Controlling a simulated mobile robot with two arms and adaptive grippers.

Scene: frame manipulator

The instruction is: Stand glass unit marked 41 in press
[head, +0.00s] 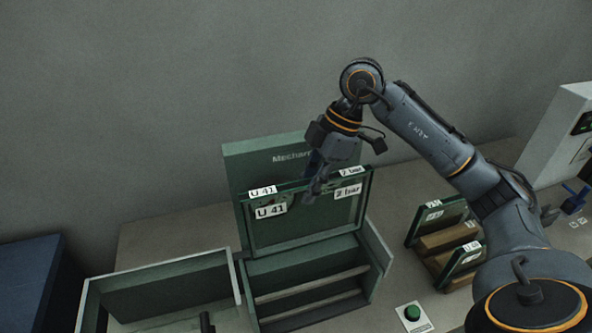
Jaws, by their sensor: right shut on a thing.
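The glass unit marked U 41 (290,232) is a green-framed pane with white labels reading U 41 and 2 bar along its top. My right gripper (313,190) is shut on its top edge, near the middle. The unit hangs roughly upright in front of the press's green back plate and over its slotted bed. The press (378,258) is green, with its front open and several crosswise bars in the bed. I cannot tell whether the unit's bottom edge touches the press. My left gripper is not in view.
A wooden rack (440,240) holding other labelled units stands right of the press. A green button (412,313) sits in front of it. A green open tray-like frame (160,263) lies to the left. A pale cabinet (553,130) is at the far right, a dark blue box (28,285) at the far left.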

